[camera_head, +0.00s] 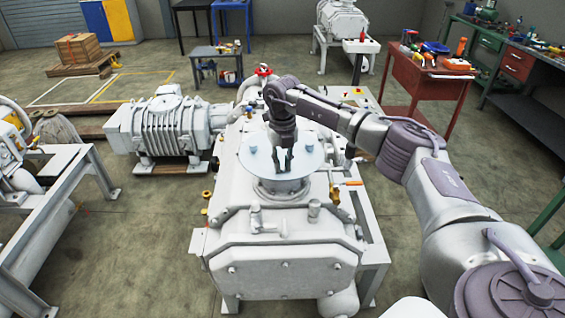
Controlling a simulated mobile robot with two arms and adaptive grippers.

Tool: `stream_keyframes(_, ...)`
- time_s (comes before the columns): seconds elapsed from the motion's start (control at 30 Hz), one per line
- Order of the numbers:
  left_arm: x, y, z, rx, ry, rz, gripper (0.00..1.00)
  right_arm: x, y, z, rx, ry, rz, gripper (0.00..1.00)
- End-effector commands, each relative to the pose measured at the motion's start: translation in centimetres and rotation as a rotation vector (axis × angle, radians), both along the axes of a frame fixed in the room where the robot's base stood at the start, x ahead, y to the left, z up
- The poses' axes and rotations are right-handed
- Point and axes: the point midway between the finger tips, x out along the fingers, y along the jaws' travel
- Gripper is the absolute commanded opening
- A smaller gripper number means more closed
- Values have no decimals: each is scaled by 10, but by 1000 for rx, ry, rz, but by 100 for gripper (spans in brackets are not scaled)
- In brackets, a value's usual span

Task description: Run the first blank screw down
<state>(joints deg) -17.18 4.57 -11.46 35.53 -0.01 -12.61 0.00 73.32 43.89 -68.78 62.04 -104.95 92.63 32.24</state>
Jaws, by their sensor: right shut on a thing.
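The white screw vacuum pump (283,225) stands in front of me in the head view. A round, light-grey blank flange (256,161) lies flat on its top port. My right arm comes in from the right, and my right gripper (283,168) points down over the flange. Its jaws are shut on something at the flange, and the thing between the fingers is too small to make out. The screws of the blank cannot be told apart at this size. My left gripper is not in view.
A ribbed white machine (163,130) stands close on the left. A grey frame with equipment (45,235) is at the far left. A red tool cart (420,90) and a green workbench (500,60) stand at the back right. An orange-handled lever (350,184) sticks out beside the flange.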

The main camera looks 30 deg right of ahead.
Motion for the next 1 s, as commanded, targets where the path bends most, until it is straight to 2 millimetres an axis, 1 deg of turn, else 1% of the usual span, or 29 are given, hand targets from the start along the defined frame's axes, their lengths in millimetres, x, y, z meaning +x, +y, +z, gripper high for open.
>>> stream_keyframes(0.03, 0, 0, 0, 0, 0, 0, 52, 2, -1, 3, 0, -9, -2, 0)
stream_keyframes(0.27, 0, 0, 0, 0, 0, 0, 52, 2, -1, 3, 0, -9, -1, 0)
stream_keyframes(0.3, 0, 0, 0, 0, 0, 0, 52, 2, -1, 3, 0, -9, 0, 26)
stream_keyframes(0.37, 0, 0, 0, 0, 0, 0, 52, 2, 0, 3, 0, -8, 0, 36)
stream_keyframes(0.4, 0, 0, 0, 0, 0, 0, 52, 2, 0, 3, 0, -7, 0, 42)
stream_keyframes(0.43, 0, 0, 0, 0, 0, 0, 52, 1, 0, 2, 0, -6, 0, 45)
stream_keyframes(0.67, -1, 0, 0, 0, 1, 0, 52, 1, 0, 1, 0, -3, 1, 45)
stream_keyframes(0.77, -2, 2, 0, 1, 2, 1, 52, 1, 0, 4, 0, -3, 1, 45)
stream_keyframes(0.87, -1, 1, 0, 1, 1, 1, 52, 1, 0, 15, 0, -6, 1, 45)
stream_keyframes(1.0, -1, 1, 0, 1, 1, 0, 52, 1, 0, 41, -1, -7, 0, 45)
